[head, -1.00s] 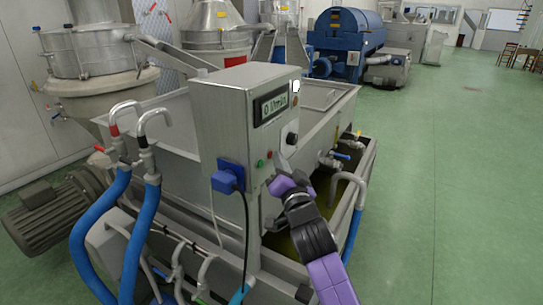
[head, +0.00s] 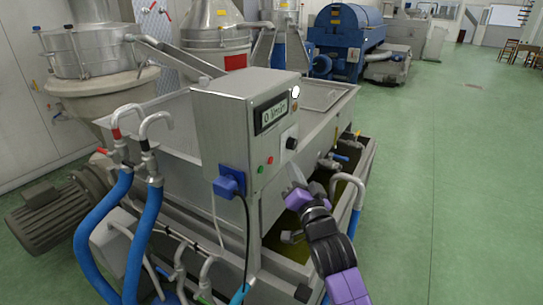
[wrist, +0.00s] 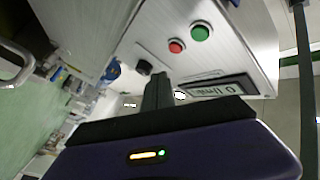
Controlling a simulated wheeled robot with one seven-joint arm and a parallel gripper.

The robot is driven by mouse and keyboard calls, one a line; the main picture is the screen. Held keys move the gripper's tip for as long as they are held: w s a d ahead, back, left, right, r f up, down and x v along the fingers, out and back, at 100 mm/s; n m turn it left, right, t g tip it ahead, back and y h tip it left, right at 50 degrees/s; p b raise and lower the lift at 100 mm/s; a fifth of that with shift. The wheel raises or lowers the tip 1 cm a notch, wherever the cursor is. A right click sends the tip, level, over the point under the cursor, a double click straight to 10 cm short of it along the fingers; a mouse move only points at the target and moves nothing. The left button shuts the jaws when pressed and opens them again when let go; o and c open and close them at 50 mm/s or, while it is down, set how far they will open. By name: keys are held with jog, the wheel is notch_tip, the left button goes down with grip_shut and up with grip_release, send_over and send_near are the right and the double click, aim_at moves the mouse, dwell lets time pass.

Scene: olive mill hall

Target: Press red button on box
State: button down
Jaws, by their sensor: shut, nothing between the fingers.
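The grey metal control box (head: 222,130) stands at the picture's middle in the head view. The red button (head: 270,160) is low on its front panel, beside the green button (head: 261,169). In the wrist view the red button (wrist: 176,46) and green button (wrist: 201,31) both show clearly. My gripper (head: 297,174) is shut and empty, to the right of the buttons and a little lower in the head view, apart from the panel. In the wrist view its closed fingers (wrist: 157,90) appear below the red button.
The panel also has a display (head: 272,113) and a black knob (head: 291,143). A blue plug (head: 230,182) with a black cable sits on the box's side. Taps and an open tank lie behind my gripper. Green floor (head: 455,190) is clear at right.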

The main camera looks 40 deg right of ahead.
jog(key=shift+s+d+p, duration=0.2)
jog(key=shift+s+p, duration=0.15)
jog(key=shift+s, duration=0.2)
jog(key=shift+s+d+p, duration=0.2)
jog(key=shift+s+p, duration=0.1)
jog(key=shift+s, duration=0.2)
jog(key=s+a+f+n+g+y, duration=0.1)
jog(key=s+a+f+n+y, duration=0.1)
jog(key=s+a, duration=0.6)
jog(key=s+a+f+n+g+y, duration=0.1)
jog(key=s+a+f+n+y, duration=0.2)
jog(key=s, duration=1.4)
jog(key=s+a+f+n+g+y, duration=0.1)
jog(key=s+a+f+n+y, duration=0.2)
jog(key=s+a+n, duration=0.4)
jog(key=s+a+f, duration=0.1)
jog(key=s+a, duration=0.5)
jog(key=shift+a, duration=0.35)
